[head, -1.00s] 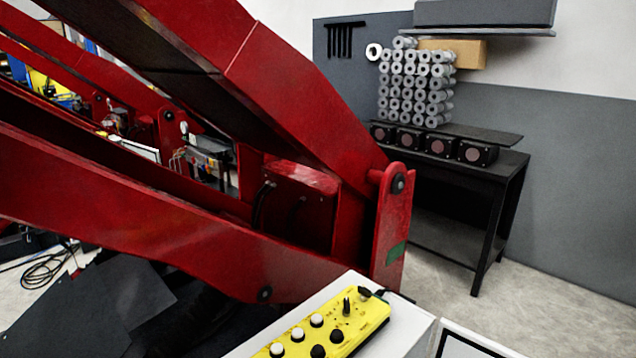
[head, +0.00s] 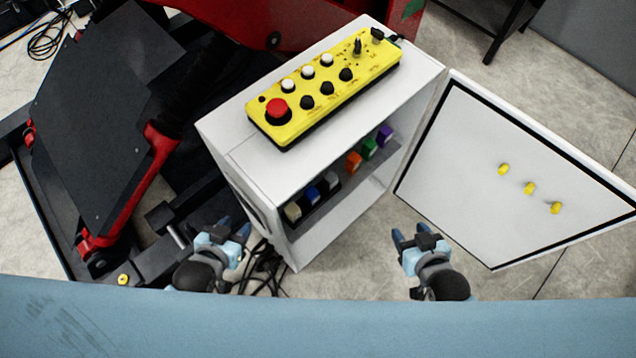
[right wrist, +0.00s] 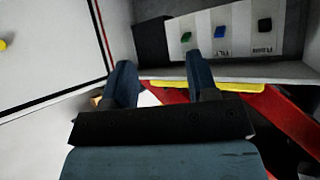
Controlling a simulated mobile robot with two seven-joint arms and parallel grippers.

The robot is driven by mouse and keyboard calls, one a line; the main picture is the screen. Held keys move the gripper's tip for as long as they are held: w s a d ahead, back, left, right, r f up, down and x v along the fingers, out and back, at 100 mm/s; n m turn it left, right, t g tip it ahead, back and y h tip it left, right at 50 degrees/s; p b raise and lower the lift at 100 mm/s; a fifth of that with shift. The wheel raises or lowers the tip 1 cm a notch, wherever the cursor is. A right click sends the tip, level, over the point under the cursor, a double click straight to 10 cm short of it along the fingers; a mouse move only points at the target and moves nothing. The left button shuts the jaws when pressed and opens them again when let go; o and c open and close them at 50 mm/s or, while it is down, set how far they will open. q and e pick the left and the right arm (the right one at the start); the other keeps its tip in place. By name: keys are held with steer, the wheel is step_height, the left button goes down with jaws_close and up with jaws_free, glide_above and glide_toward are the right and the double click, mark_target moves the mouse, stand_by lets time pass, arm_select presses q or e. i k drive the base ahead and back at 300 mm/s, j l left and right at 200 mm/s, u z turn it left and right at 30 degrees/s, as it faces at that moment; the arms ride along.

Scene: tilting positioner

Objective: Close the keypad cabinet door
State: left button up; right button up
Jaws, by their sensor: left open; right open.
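The white keypad cabinet (head: 240,165) stands in the middle of the head view, its front open. Its door (head: 460,165) is swung wide open to the right, hinged at the cabinet's right edge, with several yellow knobs on its face. My right gripper (head: 415,232) is open and empty, in front of the gap between cabinet and door, apart from both in the head view. In the right wrist view its two fingers (right wrist: 163,80) are spread, with the door (right wrist: 50,60) at left and the cabinet inside (right wrist: 240,40) ahead. My left gripper (head: 232,228) is open and empty, left of the cabinet's lower front corner.
A yellow button pendant (head: 325,90) with a red button lies on the cabinet top. Several coloured items (head: 354,162) sit inside the cabinet. Black cables (head: 262,268) lie on the floor below. Red and black machinery (head: 110,130) fills the left.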

mark_target(506, 188)
steer(key=k+l, duration=0.1)
steer(key=l, duration=0.4)
steer(key=k+l, duration=0.1)
steer(key=l, duration=0.35)
steer(key=l+u, duration=0.1)
steer(key=l, duration=1)
